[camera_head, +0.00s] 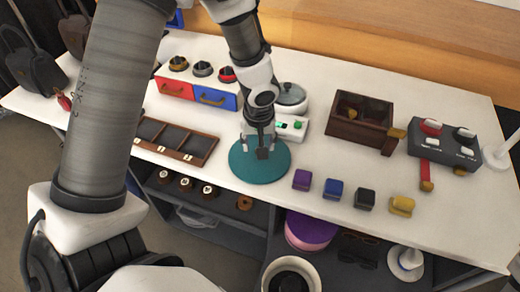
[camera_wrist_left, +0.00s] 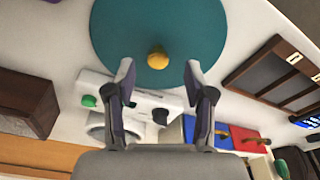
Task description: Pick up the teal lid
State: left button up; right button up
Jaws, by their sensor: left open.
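The teal lid (camera_head: 244,168) is a flat round disc lying on the white table, near the middle of its front edge. The left wrist view shows the lid (camera_wrist_left: 205,30) with a yellow knob (camera_wrist_left: 157,57) at its centre. My left gripper (camera_head: 262,150) points down over the lid in the head view and covers its middle, so the knob is hidden there. In the left wrist view my left gripper (camera_wrist_left: 159,75) is open and empty, its fingertips apart to either side just short of the knob. My right gripper is not in view.
A brown divided tray (camera_head: 177,140) lies left of the lid; red and blue drawers (camera_head: 213,97) stand behind. A white device (camera_head: 291,127) and a lidded pot (camera_head: 291,98) stand close behind it. Several small blocks (camera_head: 333,189) line the front right, before a wooden box (camera_head: 361,119).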

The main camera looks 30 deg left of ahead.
pick_arm(q)
jog(key=f, duration=0.1)
jog(key=w+f, duration=0.1)
jog(key=f, duration=0.1)
jog(key=shift+a+b, duration=0.1)
jog(key=shift+b, duration=0.25)
jog(key=shift+s+r, duration=0.15)
jog(key=shift+s, duration=0.05)
jog(key=c, duration=0.3)
grip_shut()
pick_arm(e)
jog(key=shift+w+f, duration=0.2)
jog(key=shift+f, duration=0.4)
